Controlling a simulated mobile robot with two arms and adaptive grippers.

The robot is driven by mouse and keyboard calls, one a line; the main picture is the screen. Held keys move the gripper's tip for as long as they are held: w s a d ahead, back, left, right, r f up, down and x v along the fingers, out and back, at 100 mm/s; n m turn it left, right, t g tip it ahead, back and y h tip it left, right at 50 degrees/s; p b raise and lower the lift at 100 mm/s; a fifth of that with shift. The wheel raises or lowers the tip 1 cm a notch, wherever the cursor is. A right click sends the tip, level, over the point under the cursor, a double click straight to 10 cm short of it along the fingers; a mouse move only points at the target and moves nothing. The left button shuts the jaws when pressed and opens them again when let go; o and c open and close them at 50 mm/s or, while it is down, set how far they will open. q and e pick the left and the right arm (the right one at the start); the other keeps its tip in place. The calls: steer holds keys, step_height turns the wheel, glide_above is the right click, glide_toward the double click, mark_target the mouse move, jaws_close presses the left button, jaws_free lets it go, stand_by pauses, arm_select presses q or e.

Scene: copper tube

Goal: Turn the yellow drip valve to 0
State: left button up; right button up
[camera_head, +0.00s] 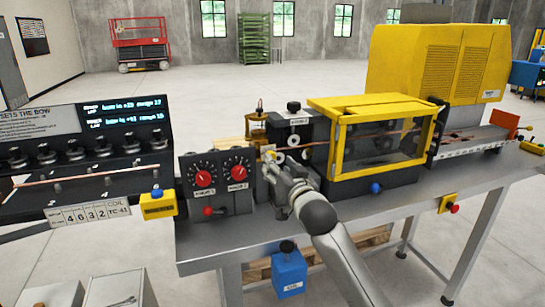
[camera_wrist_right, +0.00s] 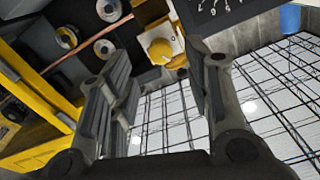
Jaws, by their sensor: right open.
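The yellow drip valve shows in the right wrist view as a round yellow knob (camera_wrist_right: 160,50) on a pale plate. The plate's scale and the knob's setting are too small to read. In the head view a small yellow spot (camera_head: 268,149), likely the same knob, shows just beyond my right gripper (camera_head: 270,163), under a brass oiler (camera_head: 257,127). In the wrist view my right gripper (camera_wrist_right: 160,72) is open, its fingers on either side of the knob's line. The knob lies ahead of the fingertips; I cannot tell whether they touch. My left gripper is not in view.
A control box with two red dials (camera_head: 205,180) stands left of my right gripper. A yellow-framed guard (camera_head: 385,140) stands right, over the copper tube line. In the wrist view, rollers (camera_wrist_right: 103,48) and the copper tube (camera_wrist_right: 75,52) lie left of the knob.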

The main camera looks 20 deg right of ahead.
steer(key=shift+w+a+p, duration=0.15)
steer(key=shift+w+p, duration=0.45)
steer(key=shift+w, duration=2.15)
jaws_close()
steer(key=shift+n, duration=0.4)
steer(key=n+p, duration=0.3)
steer(key=n, duration=0.8)
steer(key=shift+p, duration=0.4)
